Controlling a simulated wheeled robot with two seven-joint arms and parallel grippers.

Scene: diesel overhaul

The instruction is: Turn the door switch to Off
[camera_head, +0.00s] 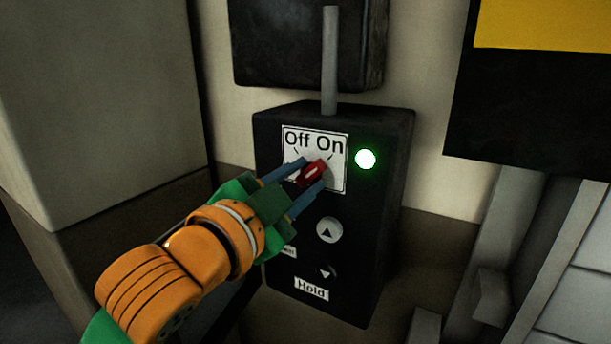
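The door switch is a red knob (312,172) on a white plate (337,157) labelled "Off" on the left and "On" on the right. It sits on a black control box (365,240) on the wall. The knob's upper end leans up and to the right, towards "On". A green lamp (366,159) glows to the right of the plate. My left gripper (307,181) is at the knob, with its two bluish fingers apart, one on each side of it. I cannot tell whether the fingers touch the knob. My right gripper is not in view.
Below the switch are an up-arrow button (329,230), a down-arrow button (326,270) and a "Hold" label (311,288). A grey conduit (330,62) rises from the box past a dark upper box (300,45). A large pale cabinet (95,100) stands at the left.

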